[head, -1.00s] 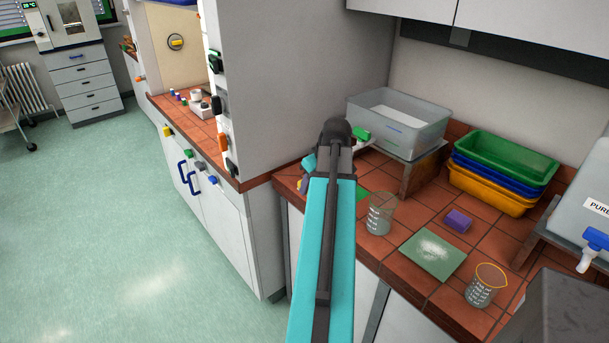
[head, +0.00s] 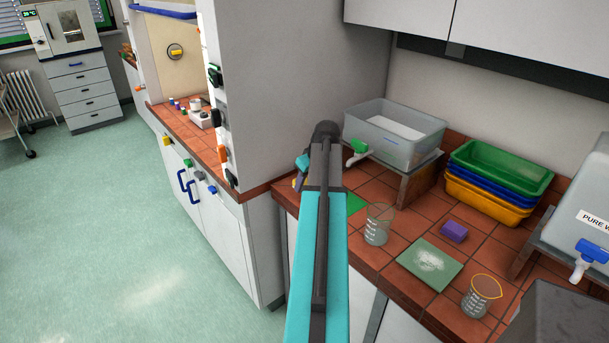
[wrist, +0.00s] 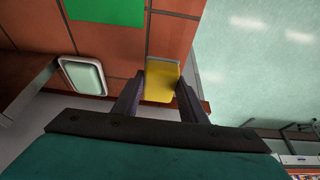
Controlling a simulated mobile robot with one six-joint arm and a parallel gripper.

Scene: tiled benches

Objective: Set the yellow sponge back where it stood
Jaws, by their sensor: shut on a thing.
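The yellow sponge (wrist: 161,80) is between the two fingers of my gripper (wrist: 159,96) in the wrist view, and the gripper is shut on it. Behind it are the red-brown bench tiles (wrist: 172,38), close to the bench's edge with the pale green floor. I cannot tell whether the sponge touches the tiles. In the head view my arm hides most of the gripper; a small yellowish patch shows left of the arm at the bench's left end. A green mat (head: 353,203) lies on the bench right of my arm and also shows in the wrist view (wrist: 103,11).
A glass beaker (head: 377,225) stands close right of my arm. A purple block (head: 454,231), a green tile with white powder (head: 414,271) and a yellow-rimmed beaker (head: 477,303) are farther right. A clear tub with a tap (head: 420,152) and stacked trays (head: 500,165) stand behind.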

